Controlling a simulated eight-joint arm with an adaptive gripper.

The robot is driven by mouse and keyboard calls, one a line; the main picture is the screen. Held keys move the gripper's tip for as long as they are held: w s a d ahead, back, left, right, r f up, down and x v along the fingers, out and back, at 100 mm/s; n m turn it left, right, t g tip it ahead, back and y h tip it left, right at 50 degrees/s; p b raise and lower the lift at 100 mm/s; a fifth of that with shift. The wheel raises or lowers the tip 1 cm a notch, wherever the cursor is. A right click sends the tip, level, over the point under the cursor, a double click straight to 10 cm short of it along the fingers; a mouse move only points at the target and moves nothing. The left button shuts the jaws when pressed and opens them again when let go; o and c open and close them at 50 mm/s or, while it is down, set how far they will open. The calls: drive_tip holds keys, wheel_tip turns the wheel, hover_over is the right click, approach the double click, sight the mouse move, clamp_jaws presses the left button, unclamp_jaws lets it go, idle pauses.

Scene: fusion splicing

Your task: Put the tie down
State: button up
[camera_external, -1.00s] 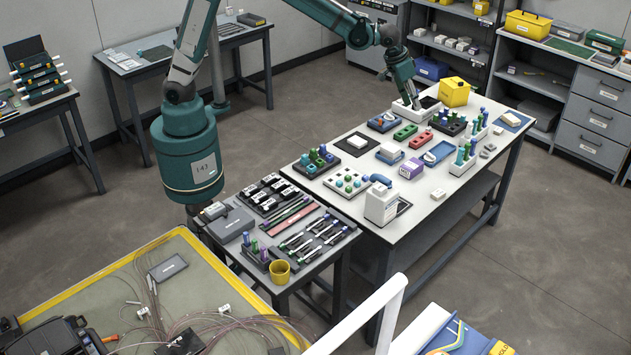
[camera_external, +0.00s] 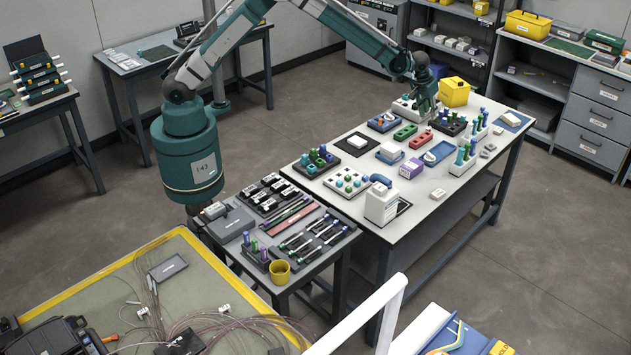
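My gripper (camera_external: 428,113) is over the far part of the white-topped table (camera_external: 440,208), pointing down. I cannot make out a tie, either on the table or in the gripper.
A yellow box (camera_external: 454,92) stands just behind my gripper. Racks with blue and green caps (camera_external: 466,153) stand to the right. A white jug (camera_external: 381,204) stands at the near end. The table's near right area is mostly clear.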

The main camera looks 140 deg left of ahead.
drive_tip(key=n, duration=0.1)
approach(430, 127)
drive_tip(key=shift+s+a+f, duration=0.15)
drive_tip(key=shift+a+f, duration=0.1)
drive_tip(key=shift+f, duration=0.35)
drive_tip(key=shift+x, duration=1.25)
drive_tip(key=shift+x, duration=2.65)
drive_tip(key=shift+a+r, duration=0.1)
drive_tip(key=c, duration=0.8)
